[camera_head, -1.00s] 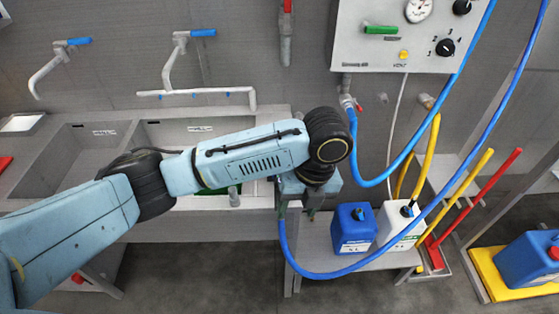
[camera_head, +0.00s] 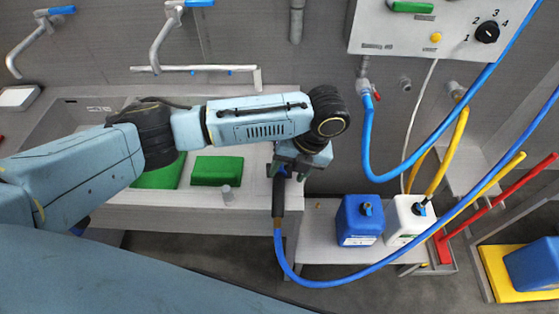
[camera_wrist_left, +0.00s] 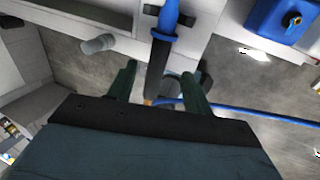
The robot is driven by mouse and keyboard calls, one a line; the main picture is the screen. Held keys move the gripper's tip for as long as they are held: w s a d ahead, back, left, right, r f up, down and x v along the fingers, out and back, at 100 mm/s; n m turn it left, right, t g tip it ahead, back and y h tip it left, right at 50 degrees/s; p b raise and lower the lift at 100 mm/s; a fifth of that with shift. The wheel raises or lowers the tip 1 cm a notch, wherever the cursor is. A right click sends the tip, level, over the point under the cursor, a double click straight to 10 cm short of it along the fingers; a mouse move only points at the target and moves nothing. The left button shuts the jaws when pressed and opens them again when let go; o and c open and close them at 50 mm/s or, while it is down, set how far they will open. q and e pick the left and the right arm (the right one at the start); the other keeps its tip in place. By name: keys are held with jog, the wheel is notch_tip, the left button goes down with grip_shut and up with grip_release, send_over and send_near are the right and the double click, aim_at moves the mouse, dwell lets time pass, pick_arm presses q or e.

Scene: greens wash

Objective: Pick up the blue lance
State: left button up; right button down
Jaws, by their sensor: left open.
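The blue lance (camera_head: 278,196) hangs at the front edge of the sink bench, its dark grip running down into a blue hose. My left gripper (camera_head: 286,172) is at the lance's upper part, pointing down, and hides some of it. In the left wrist view the lance (camera_wrist_left: 164,24) shows a blue section and a dark grip. The dark grip lies between the two spread green fingers of my left gripper (camera_wrist_left: 159,74). The fingers are open, with a gap visible on both sides of the grip. Whether a finger touches it is unclear. My right gripper is not in view.
A blue jug (camera_head: 360,222) and a white jug (camera_head: 408,222) stand on a low shelf right of the lance. The blue hose (camera_head: 340,274) loops below them. Green blocks (camera_head: 217,170) lie on the sink bench. Yellow and red poles (camera_head: 505,192) lean at the right.

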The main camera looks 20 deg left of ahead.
aim_at(280, 186)
pick_arm(q)
jog(key=shift+s+a+f, duration=0.2)
jog(key=shift+s+f, duration=0.1)
jog(key=shift+f, duration=0.45)
jog(key=x, duration=0.3)
jog(key=shift+s+a+f+p, duration=0.1)
jog(key=shift+s+f+p, duration=0.05)
jog(key=shift+s+p, duration=0.15)
jog(key=shift+f, duration=0.2)
jog(key=shift+w, duration=0.1)
jog(key=c, duration=0.8)
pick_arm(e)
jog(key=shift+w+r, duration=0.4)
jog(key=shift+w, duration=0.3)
